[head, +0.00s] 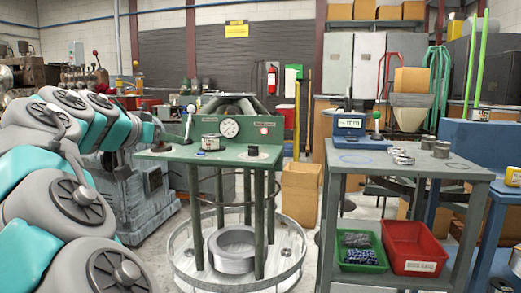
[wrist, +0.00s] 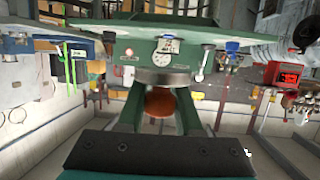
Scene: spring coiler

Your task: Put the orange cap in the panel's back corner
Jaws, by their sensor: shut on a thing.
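My gripper (wrist: 160,97) is shut on the orange cap (wrist: 160,104), which shows as a brownish-orange round shape between the two fingers in the wrist view. The green panel (head: 250,121) with a round white gauge stands at the back of the green table in the head view. It also shows, seemingly upside down, beyond the gripper in the wrist view (wrist: 125,47). In the head view my arm comes in from the left towards the table's left side. The cap cannot be made out there.
On the green tabletop (head: 226,157) are a metal cylinder (head: 210,142), a small blue cap (head: 201,153) and a dark round part (head: 253,151). A lever (head: 189,122) stands at its back left. A grey table (head: 400,173) with metal rings stands to the right.

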